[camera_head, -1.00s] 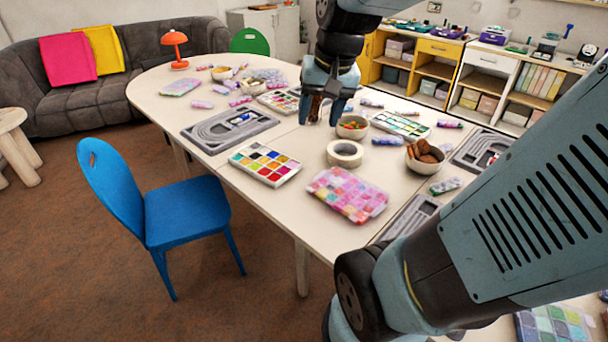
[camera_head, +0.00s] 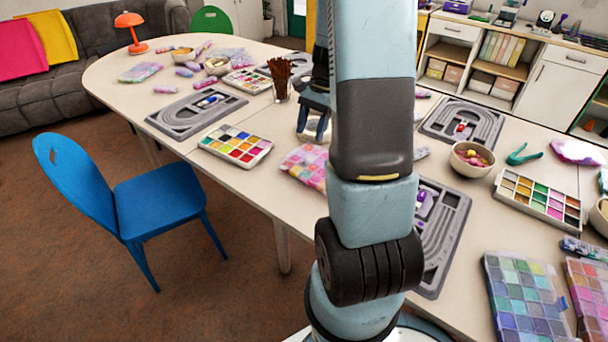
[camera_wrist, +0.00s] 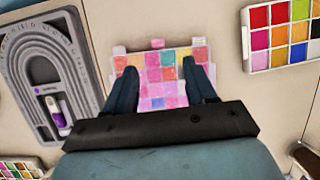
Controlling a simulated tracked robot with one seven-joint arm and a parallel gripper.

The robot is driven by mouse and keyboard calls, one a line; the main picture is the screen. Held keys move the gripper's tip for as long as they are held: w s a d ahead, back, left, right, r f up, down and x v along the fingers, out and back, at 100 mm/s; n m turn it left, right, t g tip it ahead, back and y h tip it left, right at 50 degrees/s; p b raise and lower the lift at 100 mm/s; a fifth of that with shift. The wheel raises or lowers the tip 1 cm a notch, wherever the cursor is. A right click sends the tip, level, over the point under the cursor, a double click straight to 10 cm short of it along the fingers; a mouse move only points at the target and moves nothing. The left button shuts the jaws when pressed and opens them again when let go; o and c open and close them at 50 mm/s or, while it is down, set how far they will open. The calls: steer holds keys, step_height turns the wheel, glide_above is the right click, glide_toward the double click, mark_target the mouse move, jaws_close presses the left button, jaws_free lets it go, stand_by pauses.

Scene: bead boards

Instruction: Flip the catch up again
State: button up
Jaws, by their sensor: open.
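A bead box with pink, purple and orange compartments (camera_head: 303,160) lies flat on the table, partly hidden behind my arm in the head view. In the wrist view the box (camera_wrist: 160,102) lies below my gripper, with a small pink-red catch (camera_wrist: 158,43) at the middle of its far edge and a pale tab on each side of it. I cannot tell whether the catch is up or down. My gripper (camera_wrist: 160,68) is open and empty, its fingers over the left and right parts of the box. In the head view my gripper (camera_head: 314,128) is largely hidden by my arm.
A grey bead board (camera_wrist: 50,80) lies left of the box, and a paint palette (camera_wrist: 283,35) lies to its right. A cup of brushes (camera_head: 281,82) stands behind. Other bead boxes (camera_head: 523,300) and a bowl (camera_head: 472,158) are at the right.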

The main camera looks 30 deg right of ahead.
step_height(320, 180, down, 2)
steer(key=d, duration=0.1)
glide_toward(302, 179)
steer(key=shift+m, duration=0.4)
steer(key=x, duration=0.8)
steer(key=shift+s+a, duration=0.25)
